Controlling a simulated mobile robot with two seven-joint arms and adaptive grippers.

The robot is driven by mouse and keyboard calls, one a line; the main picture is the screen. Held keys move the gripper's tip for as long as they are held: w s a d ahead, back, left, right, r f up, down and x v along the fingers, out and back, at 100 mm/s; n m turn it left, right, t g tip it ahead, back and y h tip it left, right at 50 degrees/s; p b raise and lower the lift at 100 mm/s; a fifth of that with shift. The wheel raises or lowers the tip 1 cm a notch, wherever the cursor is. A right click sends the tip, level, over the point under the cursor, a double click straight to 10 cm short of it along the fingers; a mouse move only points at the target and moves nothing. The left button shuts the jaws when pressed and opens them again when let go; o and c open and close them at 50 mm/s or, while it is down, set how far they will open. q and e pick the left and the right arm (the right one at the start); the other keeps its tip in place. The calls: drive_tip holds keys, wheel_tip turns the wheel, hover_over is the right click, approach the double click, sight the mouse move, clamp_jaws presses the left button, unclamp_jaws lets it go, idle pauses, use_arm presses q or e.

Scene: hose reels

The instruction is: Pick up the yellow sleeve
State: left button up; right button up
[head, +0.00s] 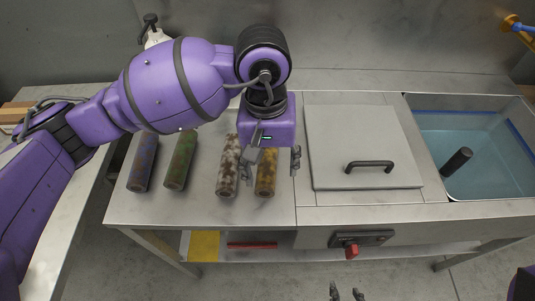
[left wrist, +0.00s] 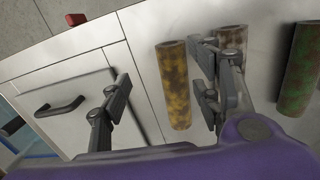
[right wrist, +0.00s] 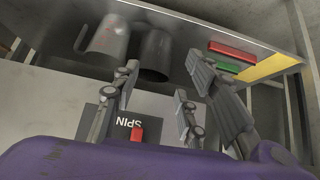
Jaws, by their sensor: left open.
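The yellow sleeve (head: 266,178) is a mottled yellow-brown tube lying on the steel table, rightmost in a row of sleeves. It also shows in the left wrist view (left wrist: 174,85), between the two fingers of my left gripper. My left gripper (head: 271,168) is open above the sleeve, one finger to each side. Whether the fingers touch it I cannot tell. My right gripper (head: 346,293) is low in front of the table, at the bottom edge of the head view. In the right wrist view its fingers (right wrist: 160,95) stand apart with nothing between them.
A white-brown sleeve (head: 228,175) lies close left of the yellow one; green (head: 180,162) and blue (head: 143,163) sleeves lie further left. A lid with a black handle (head: 369,166) and a water basin (head: 480,150) are on the right. A red knob (head: 351,251) sticks out in front.

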sight(266, 172)
use_arm(q)
drive_tip(key=shift+w+a+r+t, duration=0.15)
drive_tip(key=shift+w+a+t, duration=0.15)
drive_tip(key=shift+w+a, duration=0.35)
drive_tip(key=shift+w+f+m+y, duration=0.2)
drive_tip(key=shift+m+y, duration=0.1)
wheel_tip(266, 172, down, 7)
drive_tip(key=shift+r+p, duration=0.1)
drive_tip(key=shift+p, duration=0.4)
drive_tip(key=c, duration=1.3)
